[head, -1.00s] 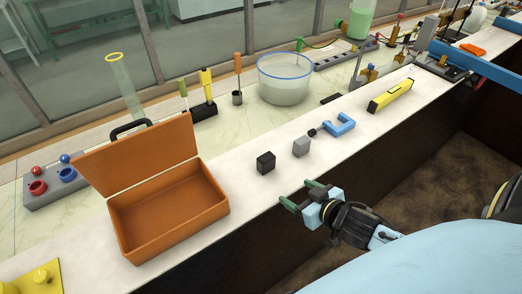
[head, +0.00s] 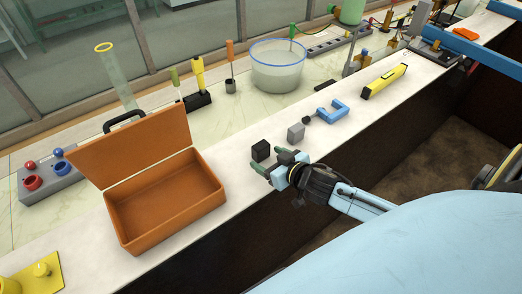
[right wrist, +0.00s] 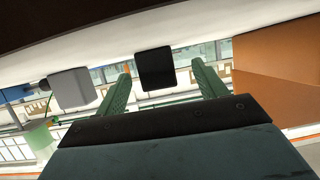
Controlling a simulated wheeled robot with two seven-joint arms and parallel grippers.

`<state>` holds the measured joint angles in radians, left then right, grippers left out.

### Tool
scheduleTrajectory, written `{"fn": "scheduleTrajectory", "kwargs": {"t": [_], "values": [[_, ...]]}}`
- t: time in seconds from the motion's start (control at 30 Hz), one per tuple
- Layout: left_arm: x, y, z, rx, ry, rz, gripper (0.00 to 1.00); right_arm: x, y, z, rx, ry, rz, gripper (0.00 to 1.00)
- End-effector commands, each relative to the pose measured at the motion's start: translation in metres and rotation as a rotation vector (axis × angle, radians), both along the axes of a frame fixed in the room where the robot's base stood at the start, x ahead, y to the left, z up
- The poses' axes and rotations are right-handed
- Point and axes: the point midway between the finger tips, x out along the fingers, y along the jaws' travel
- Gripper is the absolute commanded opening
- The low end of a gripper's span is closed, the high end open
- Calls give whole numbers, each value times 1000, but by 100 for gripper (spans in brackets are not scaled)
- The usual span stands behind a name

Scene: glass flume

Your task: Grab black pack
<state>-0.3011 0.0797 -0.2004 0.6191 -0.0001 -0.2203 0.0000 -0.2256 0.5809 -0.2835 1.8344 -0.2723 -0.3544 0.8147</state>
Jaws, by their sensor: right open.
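The black pack (head: 261,150) is a small dark block on the white bench top, right of the open orange case. My right gripper (head: 271,161) is open just in front of it, with its green fingertips close to the block. In the right wrist view the black pack (right wrist: 156,68) shows between and ahead of the two spread fingers of the gripper (right wrist: 160,80), with nothing held. I cannot tell whether the fingers touch it. My left gripper is in neither view.
A grey block (head: 296,132) stands close to the right of the black pack, with a blue clamp (head: 333,112) beyond it. The open orange case (head: 165,205) stands to the left. A glass bowl (head: 277,70) is behind. The bench's front edge runs below my gripper.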

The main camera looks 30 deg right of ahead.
Motion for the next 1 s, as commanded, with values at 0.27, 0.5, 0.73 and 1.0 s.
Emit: {"fn": "scheduleTrajectory", "kwargs": {"t": [0.27, 0.5, 0.73, 1.0], "values": [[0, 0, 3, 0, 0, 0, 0, 36, -2, -8, -1, -2, -1, 71], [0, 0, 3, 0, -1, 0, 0, 43, 0, -11, -1, 0, 0, 71], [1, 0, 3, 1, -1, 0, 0, 42, 0, -11, -1, 0, 0, 55], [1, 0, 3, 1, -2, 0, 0, 42, 0, -11, -1, 0, 0, 20]]}}
